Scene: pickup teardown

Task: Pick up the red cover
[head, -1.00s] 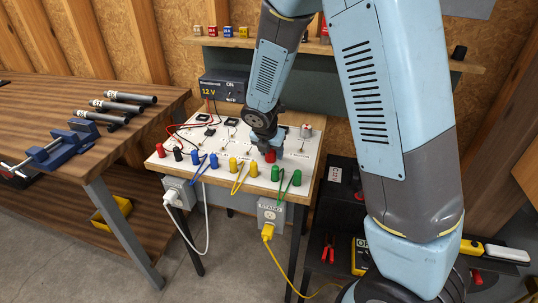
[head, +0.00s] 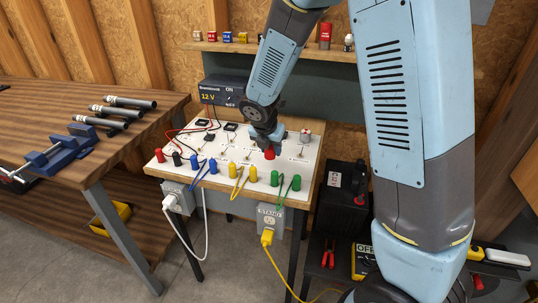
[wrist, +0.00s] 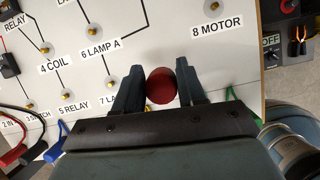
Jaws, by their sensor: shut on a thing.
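The red cover (wrist: 161,85) is a round, dark red cap between my two fingers in the wrist view. In the head view it shows as a small red piece (head: 270,154) below my gripper. My gripper (wrist: 160,76) is shut on it, with a finger against each side. In the head view my gripper (head: 266,139) is over the right part of the white test board (head: 229,167). The cover is near the board's lamp labels; whether it touches the board or is lifted I cannot tell. Its underside is hidden.
Red, black, blue, yellow and green plugs with leads line the board's front edge. A 12 V supply (head: 224,92) stands behind the board. A wooden bench (head: 50,115) with a blue vise (head: 58,158) is on the left. A black battery (head: 343,192) stands at the right.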

